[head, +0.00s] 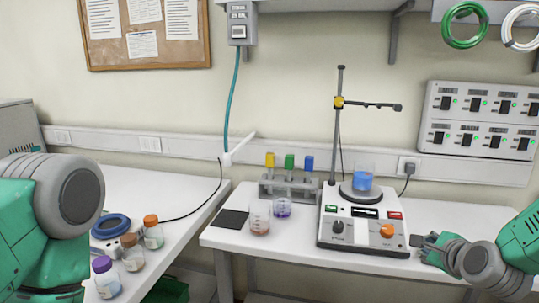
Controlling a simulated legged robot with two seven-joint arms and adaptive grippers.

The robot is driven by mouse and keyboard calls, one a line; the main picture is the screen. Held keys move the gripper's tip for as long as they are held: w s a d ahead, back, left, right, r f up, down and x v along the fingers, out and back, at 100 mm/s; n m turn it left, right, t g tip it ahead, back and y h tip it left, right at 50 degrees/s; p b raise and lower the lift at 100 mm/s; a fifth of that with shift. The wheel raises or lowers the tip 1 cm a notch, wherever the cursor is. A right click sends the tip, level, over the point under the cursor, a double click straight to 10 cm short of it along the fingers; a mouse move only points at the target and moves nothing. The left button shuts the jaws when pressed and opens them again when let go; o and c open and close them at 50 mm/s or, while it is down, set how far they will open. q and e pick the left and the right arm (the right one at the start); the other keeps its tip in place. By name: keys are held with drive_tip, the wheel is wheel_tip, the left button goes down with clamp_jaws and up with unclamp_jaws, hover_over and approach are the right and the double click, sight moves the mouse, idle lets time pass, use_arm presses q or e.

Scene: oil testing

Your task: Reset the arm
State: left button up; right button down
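My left arm fills the left edge of the head view, but its gripper is outside the picture. My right gripper (418,239) shows at the lower right, at the right side of the hotplate stirrer (360,228). It is small and seen from an angle, so I cannot tell whether its fingers are open, and no held object shows. A beaker of blue liquid (362,178) stands on the stirrer's round plate, apart from my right gripper.
Two beakers (260,217) (282,206) stand left of the stirrer, before a rack (290,191) with coloured-top items. A stand (338,130) rises behind the stirrer. Capped jars (153,236) are on the left table.

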drive_tip(key=s+a+f+n+g+y+b, duration=0.1)
drive_tip(key=s+a+f+n+g+b, duration=0.15)
drive_tip(key=s+f+n, duration=0.6)
drive_tip(key=s+a+f+n+g+b, duration=0.1)
drive_tip(key=s+a+f+n+g, duration=0.3)
drive_tip(key=f, duration=0.7)
use_arm(q)
wheel_tip(320, 180, down, 8)
drive_tip(key=b, duration=0.3)
drive_tip(key=shift+w+r+b, duration=0.2)
drive_tip(key=shift+w+b, duration=0.05)
drive_tip(key=shift+b, duration=0.1)
use_arm(e)
drive_tip(key=s+f+n+g, duration=0.1)
drive_tip(key=s+f+n, duration=0.3)
drive_tip(key=s, duration=0.4)
drive_tip(key=s+a+f+n+g, duration=0.1)
drive_tip(key=s+f+n, duration=0.3)
drive_tip(key=s, duration=0.4)
drive_tip(key=s+f+n+g, duration=0.3)
drive_tip(key=s+f+n, duration=0.1)
drive_tip(key=s, duration=0.4)
drive_tip(key=shift+a+f+n, duration=0.15)
drive_tip(key=shift+f+n, duration=0.25)
drive_tip(key=shift+n, duration=0.25)
use_arm(q)
drive_tip(key=shift+a, duration=0.1)
use_arm(e)
drive_tip(key=shift+w, duration=0.15)
